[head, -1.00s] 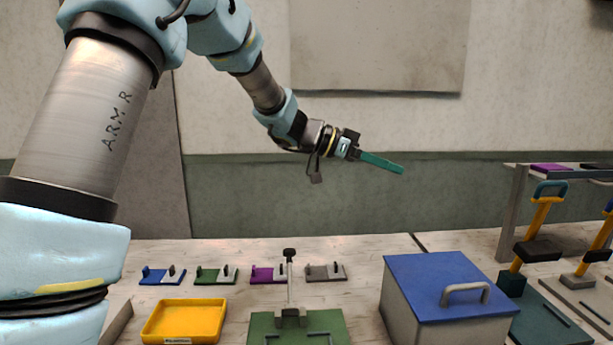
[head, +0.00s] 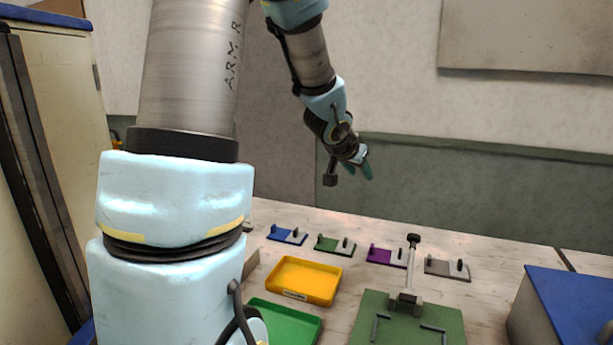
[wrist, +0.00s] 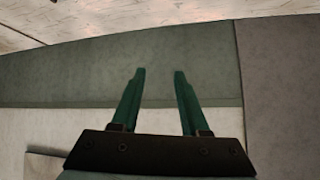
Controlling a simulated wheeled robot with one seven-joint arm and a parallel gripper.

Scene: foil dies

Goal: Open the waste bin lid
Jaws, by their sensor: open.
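A grey box (head: 529,318) with a blue lid (head: 575,305), which looks like the waste bin, stands on the table at the right edge of the head view. The lid lies shut as far as it shows; its right part and handle are cut off by the frame. My gripper (head: 366,170) is small in the head view, high above the back of the table, well left of the box and apart from it. In the wrist view my gripper (wrist: 160,72) has two green fingers spread apart with nothing between them, facing the wall.
A yellow tray (head: 298,280) and a green tray (head: 285,318) lie near my arm. A green plate (head: 450,325) with an upright post (head: 410,270) stands left of the box. Several small coloured fixtures (head: 335,244) line the table's back. A tall cabinet (head: 65,110) stands at left.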

